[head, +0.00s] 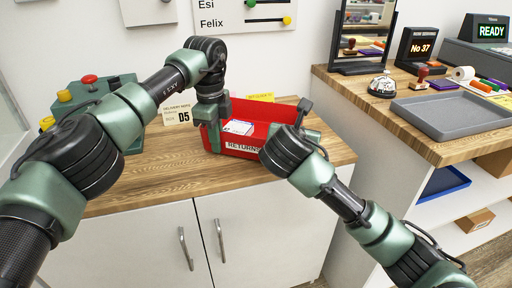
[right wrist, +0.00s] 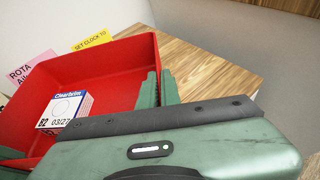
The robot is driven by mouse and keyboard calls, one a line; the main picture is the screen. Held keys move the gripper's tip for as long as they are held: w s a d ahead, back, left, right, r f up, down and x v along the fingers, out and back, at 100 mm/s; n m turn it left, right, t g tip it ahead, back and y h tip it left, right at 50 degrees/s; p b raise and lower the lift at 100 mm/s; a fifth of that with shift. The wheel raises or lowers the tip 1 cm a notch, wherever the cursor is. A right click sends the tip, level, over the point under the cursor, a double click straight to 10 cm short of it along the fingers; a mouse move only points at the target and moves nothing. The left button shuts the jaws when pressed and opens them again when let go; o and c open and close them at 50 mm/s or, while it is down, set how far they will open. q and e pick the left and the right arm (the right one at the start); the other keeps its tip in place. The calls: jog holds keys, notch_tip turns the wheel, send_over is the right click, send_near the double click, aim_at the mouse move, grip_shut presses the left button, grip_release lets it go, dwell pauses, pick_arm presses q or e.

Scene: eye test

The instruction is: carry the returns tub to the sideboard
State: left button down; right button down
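The red returns tub (head: 285,112) stands on the wood-topped cabinet in the head view, its label facing front. It also shows in the right wrist view (right wrist: 110,62), with a white and blue box (right wrist: 65,110) inside. My left gripper (head: 212,122) is at the tub's left wall and looks shut on it; its fingertips are partly hidden. My right gripper (right wrist: 160,88) has one finger inside and one outside the right wall, close together, shut on it. I see no clear gap under the tub.
The cabinet top (head: 150,160) is bare in front. A green box with coloured buttons (head: 90,97) stands at left. A yellow note (head: 261,97) is behind the tub. At right, a higher wood counter (head: 350,90) holds a grey tray (head: 450,112), a bell (head: 382,86) and a mirror (head: 362,35).

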pick_arm(q)
jog(key=shift+a+f+b, duration=0.3)
jog(key=shift+a+f, duration=0.05)
jog(key=shift+f, duration=0.25)
pick_arm(e)
jog(key=shift+w+d+f, duration=0.1)
jog(key=shift+d+f, duration=0.35)
jog(key=shift+f, duration=0.1)
pick_arm(q)
jog(key=c, duration=1.6)
grip_release()
jog(key=shift+r+p, duration=0.3)
jog(key=shift+c, duration=0.2)
pick_arm(e)
jog(key=c, duration=1.6)
grip_release()
jog(key=shift+r, duration=0.25)
pick_arm(q)
jog(key=shift+d, duration=0.15)
pick_arm(e)
jog(key=shift+a, duration=0.2)
pick_arm(q)
jog(key=shift+d+r, duration=0.1)
jog(key=shift+r, duration=0.05)
pick_arm(e)
jog(key=shift+a, duration=0.1)
